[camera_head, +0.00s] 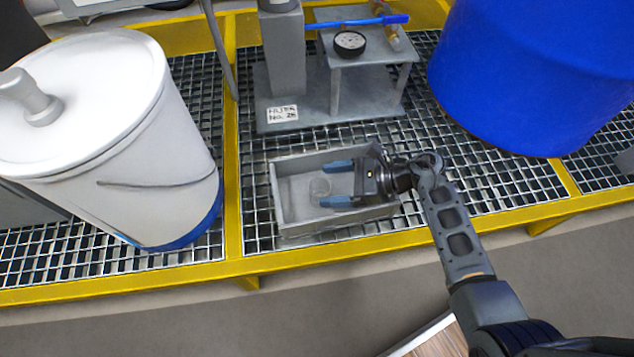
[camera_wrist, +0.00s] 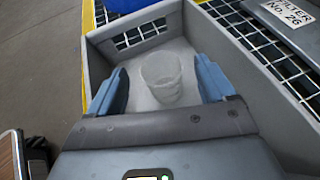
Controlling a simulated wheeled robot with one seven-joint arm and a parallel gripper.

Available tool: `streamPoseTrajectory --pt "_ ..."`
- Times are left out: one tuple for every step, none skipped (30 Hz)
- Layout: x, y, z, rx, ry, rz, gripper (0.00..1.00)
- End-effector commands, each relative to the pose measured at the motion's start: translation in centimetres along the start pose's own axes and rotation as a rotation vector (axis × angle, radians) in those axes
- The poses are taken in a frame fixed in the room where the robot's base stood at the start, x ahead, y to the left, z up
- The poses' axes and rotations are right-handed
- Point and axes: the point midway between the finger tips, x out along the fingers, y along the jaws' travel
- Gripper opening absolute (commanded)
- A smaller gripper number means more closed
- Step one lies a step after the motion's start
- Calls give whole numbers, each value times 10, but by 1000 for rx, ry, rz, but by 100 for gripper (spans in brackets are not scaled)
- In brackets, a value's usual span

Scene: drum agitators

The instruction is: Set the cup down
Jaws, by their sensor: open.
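A clear, colourless cup (camera_wrist: 161,77) stands in a grey open-topped box (camera_head: 284,212). In the head view the cup (camera_head: 319,186) is faint against the box floor. My gripper (camera_head: 331,184) reaches into the box from the right, with its two blue fingers apart. In the wrist view my gripper (camera_wrist: 158,86) has one finger on each side of the cup, with a visible gap on both sides. The cup looks upright on the box floor; its base is partly hard to make out.
The box sits on a metal grating with a yellow frame (camera_head: 233,150). A white bucket (camera_head: 120,140) stands left, a blue drum (camera_head: 540,70) right. Behind the box is a grey stand (camera_head: 365,55) with a gauge (camera_head: 350,43) and a label (camera_head: 283,114).

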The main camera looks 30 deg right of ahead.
Motion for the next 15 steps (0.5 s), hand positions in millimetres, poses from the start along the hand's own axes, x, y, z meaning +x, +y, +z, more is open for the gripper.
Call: streamPoseTrajectory --pt "-14 -1 3 2 0 -4 83" --pt "-20 0 3 2 0 -4 83" --pt "-28 -1 3 1 0 -3 83" --pt "-34 -1 3 1 0 -4 83" --pt "-40 -1 3 0 0 -3 83" --pt "-46 -1 2 0 0 -3 83" --pt "-50 -1 2 -1 0 -2 83" --pt "-54 -1 2 -1 0 -2 83" --pt "-59 -1 2 -1 0 -2 83" --pt "-62 -1 2 0 0 -2 83" --pt "-65 -1 1 0 1 -2 83" --pt "-67 0 1 0 1 -1 83" --pt "-69 0 1 0 1 -1 83" --pt "-70 0 1 0 0 0 83" --pt "-71 0 1 -1 0 1 83"
